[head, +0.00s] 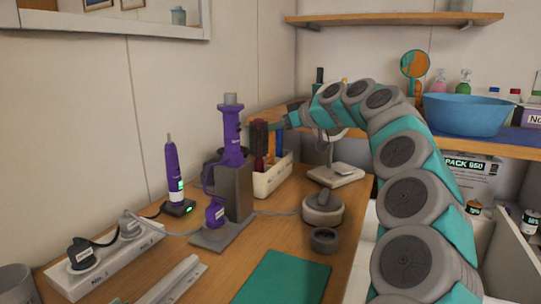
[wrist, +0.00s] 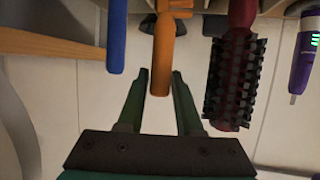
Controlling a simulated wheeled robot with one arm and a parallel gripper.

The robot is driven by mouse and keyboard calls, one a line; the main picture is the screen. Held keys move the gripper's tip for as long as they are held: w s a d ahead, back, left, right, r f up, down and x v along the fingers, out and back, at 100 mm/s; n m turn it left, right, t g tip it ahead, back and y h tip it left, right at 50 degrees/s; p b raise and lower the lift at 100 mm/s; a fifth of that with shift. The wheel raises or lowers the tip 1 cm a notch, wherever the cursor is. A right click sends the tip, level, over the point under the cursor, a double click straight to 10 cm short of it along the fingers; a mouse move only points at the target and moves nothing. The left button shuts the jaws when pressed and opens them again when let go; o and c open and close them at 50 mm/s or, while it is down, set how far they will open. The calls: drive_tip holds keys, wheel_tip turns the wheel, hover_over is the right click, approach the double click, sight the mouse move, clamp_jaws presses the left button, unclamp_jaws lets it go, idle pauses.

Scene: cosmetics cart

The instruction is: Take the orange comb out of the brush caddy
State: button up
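The orange comb (wrist: 162,55) stands in the white brush caddy (head: 272,183), between a blue-handled item (wrist: 117,37) and a dark red round brush (wrist: 230,75). In the wrist view my gripper (wrist: 160,73) is open, with one finger on each side of the comb's free end. Narrow gaps seem to show between the fingers and the comb; I cannot tell how deep the comb reaches between them. In the head view my gripper (head: 279,123) is at the tops of the caddy's items, and the comb is mostly hidden behind the red brush.
A purple hair tool (head: 231,140) stands in a grey holder (head: 233,190) just left of the caddy. A white stand (head: 336,175) and a round grey container (head: 322,208) are to the right. A blue bowl (head: 466,114) sits on the shelf at right.

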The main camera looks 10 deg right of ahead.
clamp_jaws()
idle(0.9)
